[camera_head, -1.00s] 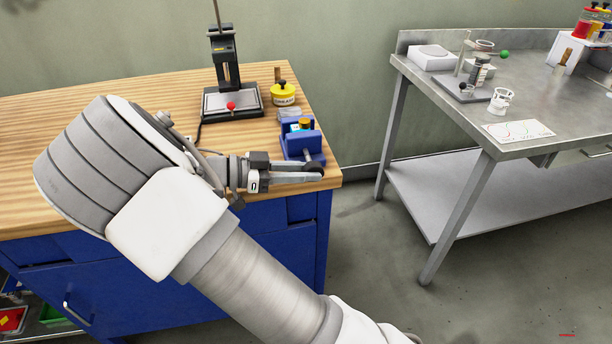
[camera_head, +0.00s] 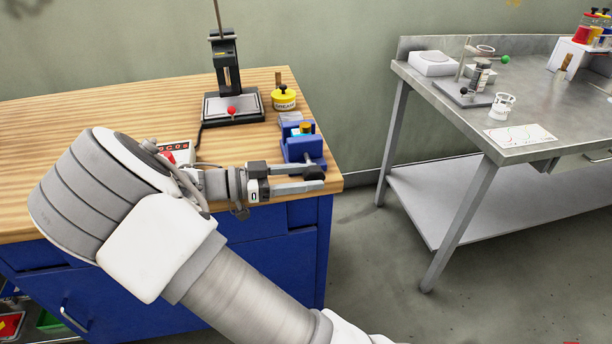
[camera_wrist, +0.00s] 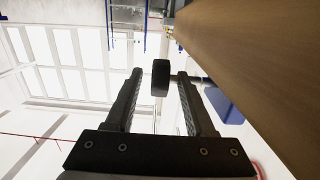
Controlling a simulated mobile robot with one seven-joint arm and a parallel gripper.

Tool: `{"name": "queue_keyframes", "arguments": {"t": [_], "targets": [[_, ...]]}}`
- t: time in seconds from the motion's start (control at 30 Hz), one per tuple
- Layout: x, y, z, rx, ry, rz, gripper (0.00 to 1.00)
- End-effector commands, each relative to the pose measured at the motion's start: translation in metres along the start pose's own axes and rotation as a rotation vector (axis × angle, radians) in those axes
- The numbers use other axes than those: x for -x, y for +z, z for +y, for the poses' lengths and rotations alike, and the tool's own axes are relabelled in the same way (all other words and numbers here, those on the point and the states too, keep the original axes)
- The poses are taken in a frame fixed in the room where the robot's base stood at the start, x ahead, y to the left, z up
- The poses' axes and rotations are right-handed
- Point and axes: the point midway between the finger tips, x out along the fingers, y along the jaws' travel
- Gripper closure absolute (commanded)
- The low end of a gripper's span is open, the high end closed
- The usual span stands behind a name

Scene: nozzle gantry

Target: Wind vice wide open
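The blue vice (camera_head: 302,147) sits at the right front corner of the wooden bench, holding a small part with a yellow top (camera_head: 306,128). My gripper (camera_head: 314,179) is at the vice's front, by the bench edge. In the wrist view, the vice's dark round handle knob (camera_wrist: 160,77) shows between my gripper's fingertips (camera_wrist: 160,73). The fingers are apart, with a visible gap at least on the left side of the knob. A thin rod runs from the knob towards the vice, partly behind the right finger. The jaw gap is hard to see.
The bench (camera_head: 60,125) carries a black stand (camera_head: 232,106) with a red knob, a yellow tin (camera_head: 284,98) and a red-digit readout box (camera_head: 178,150). A steel table (camera_head: 520,110) stands to the right across a floor gap.

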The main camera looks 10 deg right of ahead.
Motion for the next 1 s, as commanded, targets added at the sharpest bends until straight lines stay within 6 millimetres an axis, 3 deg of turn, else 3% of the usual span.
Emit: {"name": "queue_keyframes", "arguments": {"t": [0.37, 0.53, 0.67, 1.0], "targets": [[0.0, 0.0, 0.0, 0.0, 0.001, 0.0, 0.45], [0.011, -0.001, -0.001, -0.001, -0.003, -0.001, 0.45], [0.035, -0.001, 0.0, 0.0, -0.004, 0.0, 0.45], [0.117, -0.001, -0.001, -0.001, -0.004, 0.0, 0.45]]}}
